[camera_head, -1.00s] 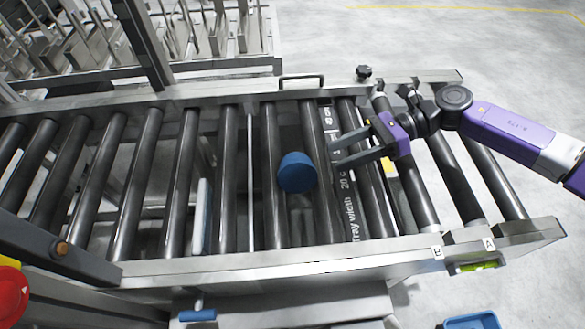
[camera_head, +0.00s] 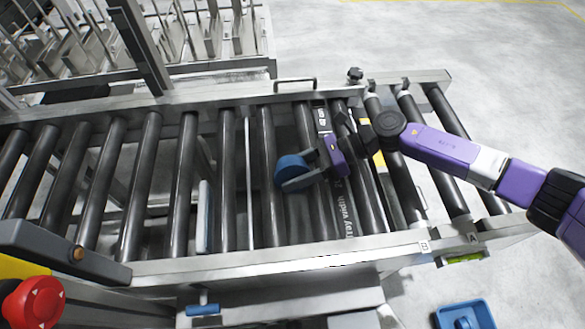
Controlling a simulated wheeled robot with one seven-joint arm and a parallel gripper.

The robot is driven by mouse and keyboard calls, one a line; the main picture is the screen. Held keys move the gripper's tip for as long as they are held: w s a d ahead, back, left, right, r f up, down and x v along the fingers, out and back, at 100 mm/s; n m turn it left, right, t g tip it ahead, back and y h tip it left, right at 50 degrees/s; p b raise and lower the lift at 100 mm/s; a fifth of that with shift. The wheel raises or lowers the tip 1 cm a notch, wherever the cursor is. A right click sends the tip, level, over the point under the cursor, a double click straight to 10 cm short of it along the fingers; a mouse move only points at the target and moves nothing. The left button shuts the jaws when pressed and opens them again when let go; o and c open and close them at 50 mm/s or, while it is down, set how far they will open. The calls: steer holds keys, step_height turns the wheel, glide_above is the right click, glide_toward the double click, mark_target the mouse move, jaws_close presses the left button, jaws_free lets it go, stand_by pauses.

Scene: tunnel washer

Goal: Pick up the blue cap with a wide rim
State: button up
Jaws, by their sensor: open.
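The blue cap (camera_head: 289,168) rests on the rollers near the middle of the conveyor. Its rim is partly hidden by my fingers. My gripper (camera_head: 292,170) reaches in from the right, with its purple body just right of the cap. The fingers are open and lie at the cap, one along its upper right side and one across its lower part. I cannot tell whether they touch it.
The roller conveyor (camera_head: 330,262) has metal side rails and gaps between the rollers. A red stop button (camera_head: 38,303) is at the lower left. A blue tray (camera_head: 465,314) stands on the floor at the lower right. Metal racks (camera_head: 195,45) stand behind the conveyor.

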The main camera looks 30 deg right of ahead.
jaws_close()
steer(key=shift+r, duration=0.15)
